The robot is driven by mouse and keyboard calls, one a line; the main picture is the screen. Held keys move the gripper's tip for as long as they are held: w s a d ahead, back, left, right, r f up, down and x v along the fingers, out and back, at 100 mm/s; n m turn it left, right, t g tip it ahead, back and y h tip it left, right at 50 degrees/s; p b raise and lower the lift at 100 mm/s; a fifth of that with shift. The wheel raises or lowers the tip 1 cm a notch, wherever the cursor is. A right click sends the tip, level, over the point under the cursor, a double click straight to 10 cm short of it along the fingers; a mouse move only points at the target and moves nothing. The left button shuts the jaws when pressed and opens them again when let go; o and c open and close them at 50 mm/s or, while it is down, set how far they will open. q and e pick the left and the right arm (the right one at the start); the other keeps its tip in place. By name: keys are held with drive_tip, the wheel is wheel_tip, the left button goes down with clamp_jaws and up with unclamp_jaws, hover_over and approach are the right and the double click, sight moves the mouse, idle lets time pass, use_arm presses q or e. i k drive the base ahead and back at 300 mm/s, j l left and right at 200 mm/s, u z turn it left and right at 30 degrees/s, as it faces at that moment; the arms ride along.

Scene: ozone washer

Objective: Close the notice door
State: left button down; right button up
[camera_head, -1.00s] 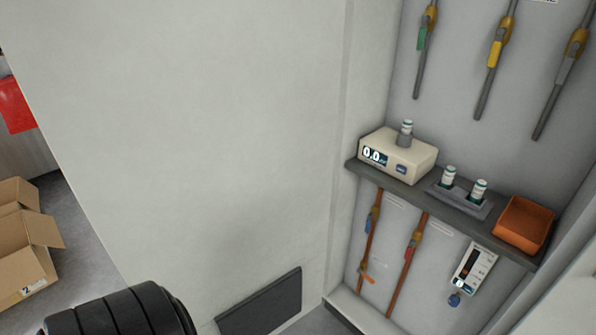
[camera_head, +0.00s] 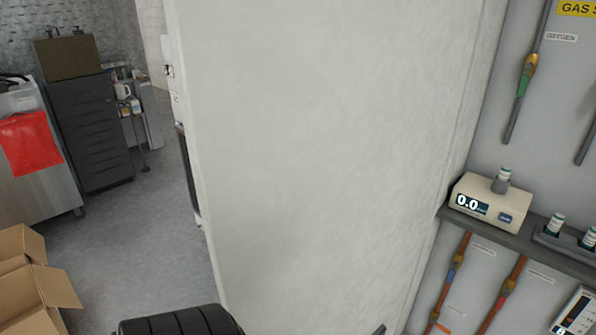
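No part that I can identify as the notice door shows in the head view. A large pale wall panel (camera_head: 320,150) fills the middle, with its left edge standing free. I cannot tell whether it carries the notice door on a hidden side. A black ribbed part of my own body shows at the bottom edge. Neither of my grippers is in view.
On the right, a grey shelf (camera_head: 518,240) holds a white meter (camera_head: 485,206) reading 0.0 and several small vials. Coloured pipe valves line that recess. On the left stand a dark drawer cabinet (camera_head: 88,130), a red cloth (camera_head: 30,143) and open cardboard boxes (camera_head: 35,290). Grey floor (camera_head: 165,235) is clear between.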

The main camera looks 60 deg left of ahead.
sight(318, 133)
drive_tip(key=k+j, duration=0.3)
drive_tip(key=j, duration=0.2)
drive_tip(key=k+j, duration=0.35)
drive_tip(key=j, duration=0.15)
drive_tip(key=k+j+z, duration=0.1)
drive_tip(key=k+j, duration=0.2)
drive_tip(key=j, duration=0.2)
drive_tip(key=k+j, duration=0.3)
drive_tip(key=j, duration=0.2)
